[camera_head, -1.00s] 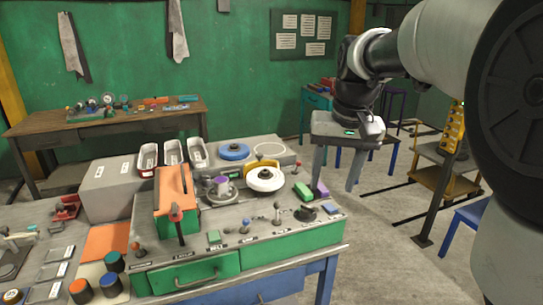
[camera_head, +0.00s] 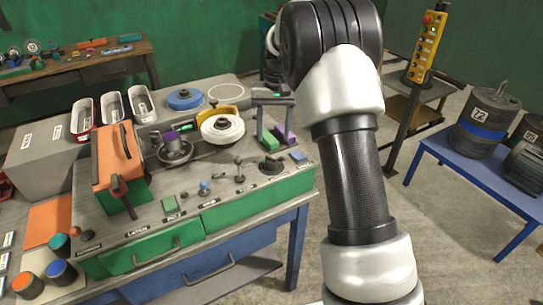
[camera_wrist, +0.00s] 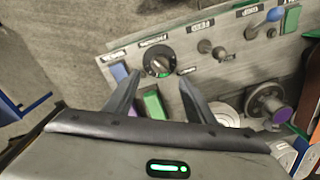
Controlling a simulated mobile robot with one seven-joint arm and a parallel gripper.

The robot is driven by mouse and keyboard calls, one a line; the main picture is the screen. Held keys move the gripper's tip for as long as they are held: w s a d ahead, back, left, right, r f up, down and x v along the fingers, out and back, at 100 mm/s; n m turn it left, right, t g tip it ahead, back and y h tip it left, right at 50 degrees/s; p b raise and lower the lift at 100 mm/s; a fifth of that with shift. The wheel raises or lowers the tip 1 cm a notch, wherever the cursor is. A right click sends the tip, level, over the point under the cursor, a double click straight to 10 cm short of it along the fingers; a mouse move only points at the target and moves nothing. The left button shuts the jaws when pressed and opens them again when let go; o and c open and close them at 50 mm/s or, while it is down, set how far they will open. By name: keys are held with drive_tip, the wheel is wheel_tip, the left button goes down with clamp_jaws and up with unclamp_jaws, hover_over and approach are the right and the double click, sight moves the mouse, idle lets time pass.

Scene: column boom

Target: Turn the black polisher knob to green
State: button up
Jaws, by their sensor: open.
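The black knob (camera_head: 272,166) sits on the sloped front panel of the bench machine, near its right end. In the wrist view the knob (camera_wrist: 157,63) is round with a raised grip and small pale and green marks around it; its exact pointer setting is too small to tell. A white label (camera_wrist: 154,43) lies beside it. My gripper (camera_head: 274,141) is open above the machine's right end, behind the knob. In the wrist view my gripper (camera_wrist: 159,78) has its two fingers spread, with the knob just beyond and between the tips. Nothing is between the fingers' grip.
A green block (camera_wrist: 153,103) and a purple block (camera_head: 284,134) lie by my fingers. A blue block (camera_head: 299,156) is right of the knob. Small levers (camera_head: 239,170) stand to its left, with a white polishing wheel (camera_head: 222,128) behind.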

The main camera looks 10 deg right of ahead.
sight(272, 157)
drive_tip(key=f, duration=0.9)
drive_tip(key=shift+w+a+f, duration=0.1)
drive_tip(key=shift+a+f, duration=0.1)
drive_tip(key=c, duration=1)
drive_tip(key=shift+n, duration=0.3)
drive_tip(key=n, duration=0.5)
drive_tip(key=shift+n, duration=0.3)
drive_tip(key=n, duration=0.5)
drive_tip(key=shift+w, duration=0.1)
drive_tip(key=shift+n, duration=0.4)
